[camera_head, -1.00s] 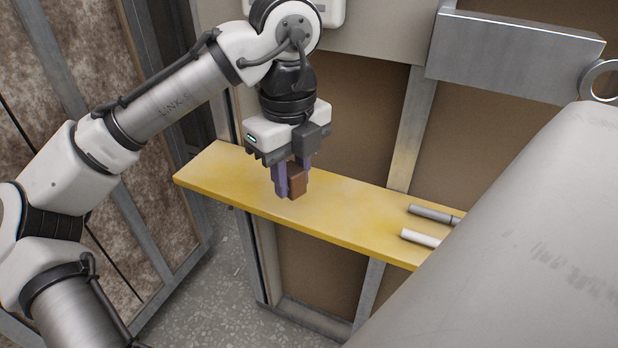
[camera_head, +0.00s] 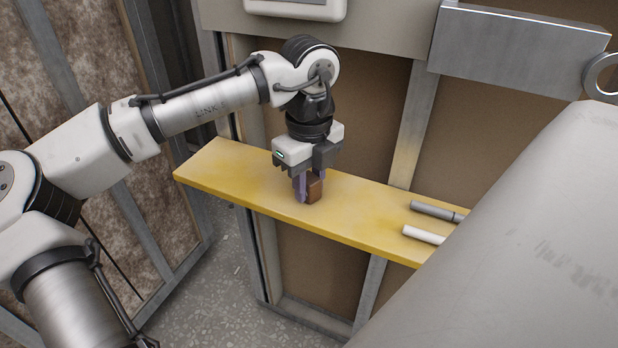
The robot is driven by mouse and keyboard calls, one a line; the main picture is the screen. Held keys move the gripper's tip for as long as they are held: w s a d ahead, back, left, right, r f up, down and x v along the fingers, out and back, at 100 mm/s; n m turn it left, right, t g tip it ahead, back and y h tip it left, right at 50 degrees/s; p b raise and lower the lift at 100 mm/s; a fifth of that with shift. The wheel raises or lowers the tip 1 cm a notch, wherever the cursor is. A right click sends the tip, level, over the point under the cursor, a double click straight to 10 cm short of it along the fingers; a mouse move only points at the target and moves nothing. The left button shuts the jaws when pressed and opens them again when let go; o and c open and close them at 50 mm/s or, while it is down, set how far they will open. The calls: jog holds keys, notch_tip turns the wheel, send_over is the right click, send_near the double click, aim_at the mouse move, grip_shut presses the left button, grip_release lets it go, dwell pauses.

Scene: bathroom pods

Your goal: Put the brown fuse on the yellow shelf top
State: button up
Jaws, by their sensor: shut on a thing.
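The brown fuse (camera_head: 315,189) is a small brown block between the purple fingers of my gripper (camera_head: 307,190). My gripper points down and is shut on it. The yellow shelf top (camera_head: 240,182) is a long narrow board running from the left to the lower right. The fuse is over the middle part of the board, at or just above its surface; I cannot tell whether it touches. The fingers partly cover the fuse's left side.
A grey cylinder (camera_head: 433,211) and a white cylinder (camera_head: 423,235) lie on the shelf's right part. A large pale body (camera_head: 510,230) covers the shelf's right end. A metal beam (camera_head: 515,55) juts out above. The shelf's left part is clear.

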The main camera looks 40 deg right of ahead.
aim_at(309, 177)
jog(key=shift+f, duration=0.15)
jog(key=o, duration=0.9)
jog(key=shift+o, duration=0.2)
notch_tip(309, 177, up, 8)
jog(key=shift+f+p, duration=0.1)
jog(key=shift+p, duration=0.45)
